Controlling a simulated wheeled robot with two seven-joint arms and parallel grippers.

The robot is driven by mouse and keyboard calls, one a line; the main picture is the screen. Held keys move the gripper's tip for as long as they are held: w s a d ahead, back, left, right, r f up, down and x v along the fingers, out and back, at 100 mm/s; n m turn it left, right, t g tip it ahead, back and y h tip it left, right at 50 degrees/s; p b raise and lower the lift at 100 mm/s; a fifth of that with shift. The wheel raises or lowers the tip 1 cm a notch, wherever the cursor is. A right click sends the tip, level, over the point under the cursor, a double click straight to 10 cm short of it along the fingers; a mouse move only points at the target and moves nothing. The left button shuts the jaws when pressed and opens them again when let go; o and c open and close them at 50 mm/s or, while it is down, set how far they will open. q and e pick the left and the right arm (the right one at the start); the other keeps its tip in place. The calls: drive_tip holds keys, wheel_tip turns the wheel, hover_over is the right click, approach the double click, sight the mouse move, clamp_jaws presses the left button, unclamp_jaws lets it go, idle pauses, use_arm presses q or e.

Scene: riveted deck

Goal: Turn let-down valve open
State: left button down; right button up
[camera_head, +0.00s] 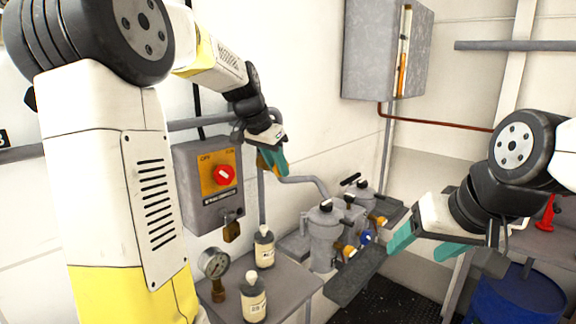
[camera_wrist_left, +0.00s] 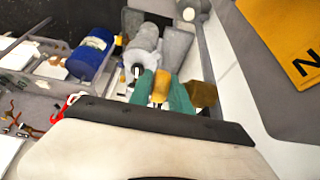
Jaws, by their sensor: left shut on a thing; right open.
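My left gripper (camera_head: 275,160) is shut on a yellow-orange handle (camera_head: 261,164) beside the grey pipework on the wall. In the left wrist view the handle (camera_wrist_left: 160,87) sits between the teal fingers (camera_wrist_left: 165,95), with a brass-brown body (camera_wrist_left: 203,95) just right of them. It looks like the let-down valve; the gripper hides much of it, and I cannot tell how far it is turned. My right gripper (camera_head: 428,253) is open and empty, in front of and right of the grey filter pots.
A grey switch box (camera_head: 208,185) with a red knob (camera_head: 225,175) and padlock (camera_head: 231,231) is left of the valve. Below stand a gauge (camera_head: 214,264), two bottles (camera_head: 254,298) and grey pots (camera_head: 326,238). A blue drum (camera_head: 520,298) stands lower right.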

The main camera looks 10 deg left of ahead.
use_arm(q)
drive_tip(key=c, duration=1.2)
unclamp_jaws()
drive_tip(key=v, duration=0.7)
drive_tip(key=shift+s+r, duration=0.15)
drive_tip(key=shift+r, duration=0.15)
drive_tip(key=shift+s+a, duration=0.1)
